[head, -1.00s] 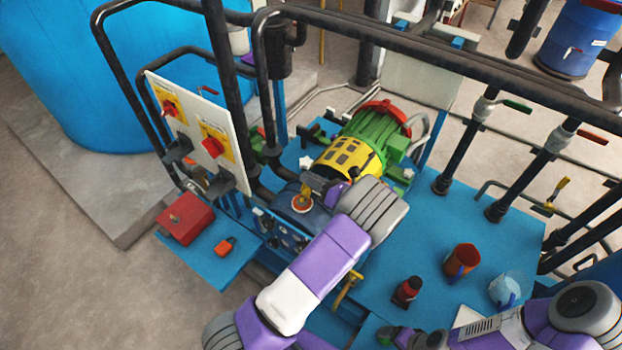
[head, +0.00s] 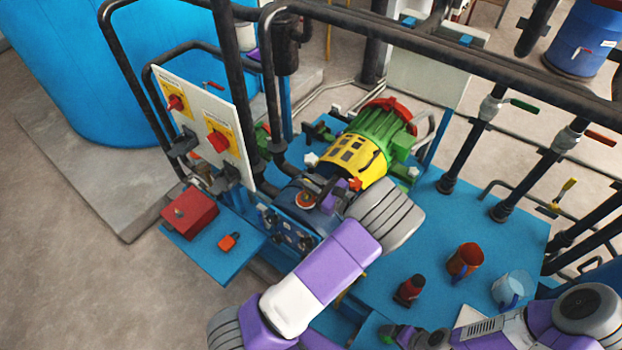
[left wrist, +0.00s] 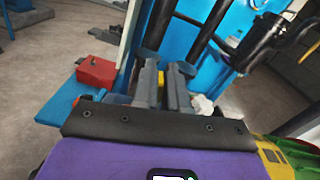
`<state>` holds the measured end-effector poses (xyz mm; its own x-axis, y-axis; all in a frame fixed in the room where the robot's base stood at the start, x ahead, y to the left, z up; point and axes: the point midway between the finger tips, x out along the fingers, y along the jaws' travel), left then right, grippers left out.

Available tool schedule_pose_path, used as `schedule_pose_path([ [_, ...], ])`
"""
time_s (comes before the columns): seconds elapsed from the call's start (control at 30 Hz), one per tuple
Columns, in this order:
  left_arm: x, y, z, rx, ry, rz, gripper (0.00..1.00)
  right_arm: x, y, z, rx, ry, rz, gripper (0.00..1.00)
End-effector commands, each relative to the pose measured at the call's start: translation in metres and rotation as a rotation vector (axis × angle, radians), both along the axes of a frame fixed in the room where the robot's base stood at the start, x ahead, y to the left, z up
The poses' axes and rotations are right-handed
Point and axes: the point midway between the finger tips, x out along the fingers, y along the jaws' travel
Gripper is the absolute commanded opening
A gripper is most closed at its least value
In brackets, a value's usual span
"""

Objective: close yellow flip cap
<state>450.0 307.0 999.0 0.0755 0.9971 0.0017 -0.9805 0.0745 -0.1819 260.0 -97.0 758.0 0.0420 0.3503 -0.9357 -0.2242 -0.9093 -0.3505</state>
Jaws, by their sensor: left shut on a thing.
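The yellow flip cap (left wrist: 161,90) shows as a small yellow patch between the grey fingers of my left gripper (left wrist: 163,76) in the left wrist view. The fingers are shut on it and hide most of it. In the head view my left gripper (head: 317,188) is at the orange-and-white round fitting (head: 306,200) on the dark blue machine body, in front of the yellow and green motor. The cap's exact tilt is hidden there. My right gripper (head: 403,336) is low at the bottom right, its fingers too unclear to judge.
A white panel with red switches (head: 205,128) and black pipes stand close left of the fitting. A red box (head: 190,212) and an orange padlock-like piece (head: 228,241) lie on the blue shelf.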

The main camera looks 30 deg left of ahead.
Motion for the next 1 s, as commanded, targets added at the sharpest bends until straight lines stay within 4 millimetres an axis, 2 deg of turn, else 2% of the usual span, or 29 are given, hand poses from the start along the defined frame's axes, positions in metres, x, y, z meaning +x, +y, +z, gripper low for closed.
schedule_pose_path([
  [0.03, -0.002, -0.001, -0.005, -0.013, -0.040, -0.003, 0.00, 0.000, 0.000, -0.003, 0.000, 0.000, 0.000, 0.87],
  [0.47, -0.019, 0.000, -0.012, -0.044, -0.450, -0.006, 0.00, 0.000, 0.000, -0.022, 0.000, 0.000, 0.000, 0.87],
  [1.0, -0.033, 0.001, -0.028, -0.082, -0.952, -0.007, 0.00, 0.000, 0.000, -0.058, 0.000, 0.000, 0.000, 0.87],
])
